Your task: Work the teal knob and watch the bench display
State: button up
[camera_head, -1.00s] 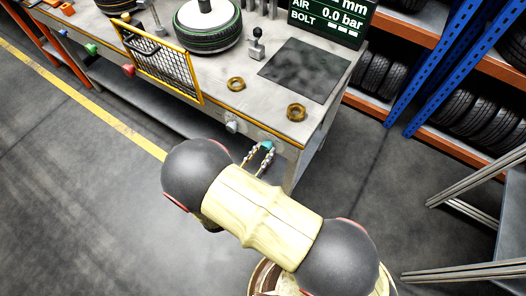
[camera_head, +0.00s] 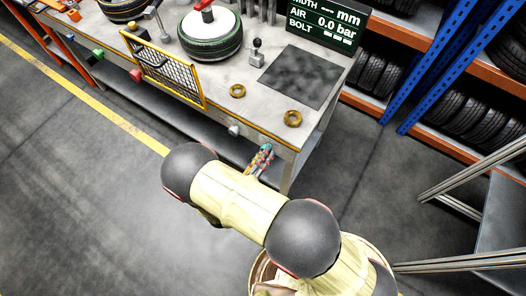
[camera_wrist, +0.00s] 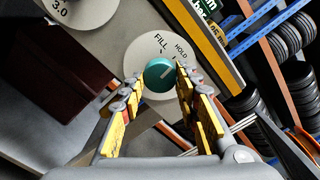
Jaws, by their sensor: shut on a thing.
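The teal knob (camera_wrist: 158,76) sits on a round white dial plate with the words FILL and HOLD above it. My gripper (camera_head: 263,158) is at the bench's front edge, its fingers shut on the knob, one on each side. In the wrist view the knob lies between the fingertips, with a pale line on its face. In the head view the fingers mostly hide the knob. The bench display (camera_head: 325,24) reads WIDTH with dashes and mm, AIR 0.0 bar, and BOLT with several pale blocks. Its top edge is cut off.
The bench (camera_head: 215,105) carries a wheel (camera_head: 210,42), two brass rings (camera_head: 292,118), a small lever (camera_head: 257,52) and a dark mat (camera_head: 300,74). A yellow-framed mesh guard (camera_head: 170,76) stands along its front edge. Tyre racks and a metal frame are at the right. The floor at left is clear.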

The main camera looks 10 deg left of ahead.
jog(key=shift+r+n+p, duration=0.1)
jog(key=shift+n+p, duration=1.6)
jog(key=shift+n, duration=2.1)
jog(key=o, duration=1.2)
jog(key=shift+c, duration=0.2)
jog(key=v, duration=0.7)
jog(key=shift+s, duration=0.2)
